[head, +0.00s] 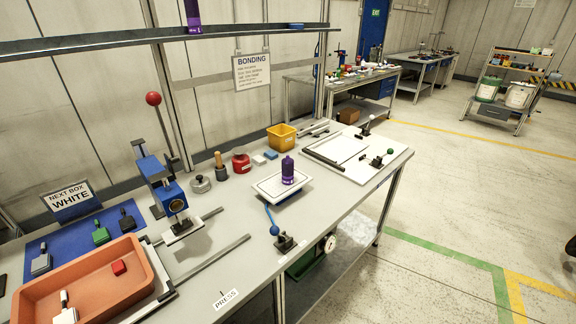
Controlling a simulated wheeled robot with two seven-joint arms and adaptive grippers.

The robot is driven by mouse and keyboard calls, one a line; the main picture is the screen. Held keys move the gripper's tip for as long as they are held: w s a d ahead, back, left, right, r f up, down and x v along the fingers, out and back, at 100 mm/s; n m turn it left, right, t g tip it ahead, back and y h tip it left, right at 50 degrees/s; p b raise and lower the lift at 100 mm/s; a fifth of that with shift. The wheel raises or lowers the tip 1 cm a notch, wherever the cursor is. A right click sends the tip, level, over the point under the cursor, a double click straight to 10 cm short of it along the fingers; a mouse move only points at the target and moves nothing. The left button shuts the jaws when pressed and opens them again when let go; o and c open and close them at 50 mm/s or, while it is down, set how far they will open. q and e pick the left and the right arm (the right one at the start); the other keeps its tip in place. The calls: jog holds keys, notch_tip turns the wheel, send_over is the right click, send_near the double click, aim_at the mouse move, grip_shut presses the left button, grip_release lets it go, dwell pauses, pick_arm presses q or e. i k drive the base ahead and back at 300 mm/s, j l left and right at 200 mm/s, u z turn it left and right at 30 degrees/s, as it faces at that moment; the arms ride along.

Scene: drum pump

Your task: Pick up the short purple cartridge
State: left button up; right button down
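A purple cartridge (288,172) with a narrower top stands upright on a small white plate (262,188) on the workbench, right of the middle. A second purple cartridge (193,14) stands on the shelf above the bench. Its top is cut off by the picture's upper edge, so I cannot compare the two heights fully. Neither of my grippers shows in the head view, and nothing is seen touching either cartridge.
A blue press (162,188) with a red-balled lever stands left on the workbench (215,265). A blue-balled lever (273,229) is close in front of the white plate. A red can (241,163), a yellow bin (281,137) and an orange tray (85,275) are also there.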

aim_at(287, 163)
jog(key=i+l+u, duration=0.2)
jog(key=i+l, duration=0.2)
jog(key=l, duration=0.2)
jog(key=i+l+u, duration=0.1)
jog(key=l, duration=0.25)
jog(key=i+l+u, duration=0.25)
jog(key=i+l, duration=0.15)
jog(key=l, duration=0.3)
jog(key=i+l+u, duration=0.1)
jog(key=l, duration=0.25)
jog(key=i+l+u, duration=0.1)
jog(key=l, duration=0.25)
jog(key=i+l+u, duration=0.1)
jog(key=l, duration=0.3)
jog(key=i, duration=0.05)
